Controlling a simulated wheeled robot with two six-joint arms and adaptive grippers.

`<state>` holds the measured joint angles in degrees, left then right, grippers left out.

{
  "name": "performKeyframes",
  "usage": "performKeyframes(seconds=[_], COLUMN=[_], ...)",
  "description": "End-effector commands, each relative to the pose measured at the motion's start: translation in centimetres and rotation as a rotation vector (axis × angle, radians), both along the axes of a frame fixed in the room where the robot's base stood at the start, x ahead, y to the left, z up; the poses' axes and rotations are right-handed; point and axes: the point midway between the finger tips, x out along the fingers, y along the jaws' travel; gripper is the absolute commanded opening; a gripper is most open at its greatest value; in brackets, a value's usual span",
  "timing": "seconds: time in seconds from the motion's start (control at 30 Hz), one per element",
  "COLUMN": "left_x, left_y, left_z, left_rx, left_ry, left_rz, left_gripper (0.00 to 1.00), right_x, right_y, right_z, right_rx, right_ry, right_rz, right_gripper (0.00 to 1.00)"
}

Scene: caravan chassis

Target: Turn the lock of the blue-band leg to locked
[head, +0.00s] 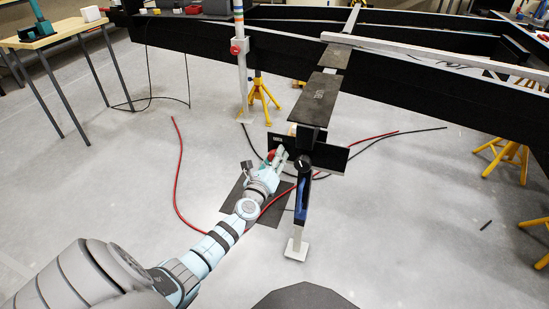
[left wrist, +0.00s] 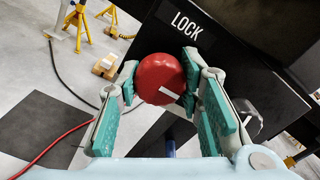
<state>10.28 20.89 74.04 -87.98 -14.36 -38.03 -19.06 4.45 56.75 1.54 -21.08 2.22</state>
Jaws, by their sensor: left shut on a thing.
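The blue-band leg (head: 302,195) stands upright below the end of the chassis, with a blue band and a light foot. A round red lock knob (left wrist: 158,75) with a short white pointer mark shows in the left wrist view, below a white "LOCK" label (left wrist: 187,25) on a black plate. The pointer slants toward the lower right, away from the label. My left gripper (head: 276,157) is shut on this knob, with one teal-padded finger on each side. In the head view the fingers hide part of the knob (head: 271,155). My right gripper is not in view.
A striped leg (head: 240,60) with a red knob stands farther back. Yellow stands (head: 260,92) are under the frame. Red and black cables lie on the floor.

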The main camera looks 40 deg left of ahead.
Motion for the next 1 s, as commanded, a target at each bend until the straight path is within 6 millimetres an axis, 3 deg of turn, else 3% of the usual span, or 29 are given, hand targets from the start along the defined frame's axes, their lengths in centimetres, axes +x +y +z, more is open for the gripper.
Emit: performKeyframes(seconds=[0.03,0.13,0.5,0.57,0.9,1.0], left_x=[-0.1,0.0,-0.6,-1.4,-9.7,-11.0], left_y=[-0.1,0.0,-0.2,-0.5,-3.4,-3.9], left_z=[-0.2,-0.1,0.0,-0.1,-0.1,-0.1], left_rx=[-0.001,-0.001,-0.002,-0.001,-0.001,-0.002], left_ry=[0.004,0.003,-0.001,-0.001,0.003,0.003], left_rz=[-0.001,-0.001,-0.001,-0.002,-0.002,-0.001], left_gripper=[0.38,0.54,0.54,0.54,0.54,0.54], right_x=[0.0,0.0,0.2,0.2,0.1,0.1], right_y=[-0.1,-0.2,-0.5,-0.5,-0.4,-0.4], right_z=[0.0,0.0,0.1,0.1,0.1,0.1], right_rx=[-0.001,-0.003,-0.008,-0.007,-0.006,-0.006], right_ry=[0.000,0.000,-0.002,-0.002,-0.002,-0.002], right_rz=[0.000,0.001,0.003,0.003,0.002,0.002], right_gripper=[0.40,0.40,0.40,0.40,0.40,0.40])
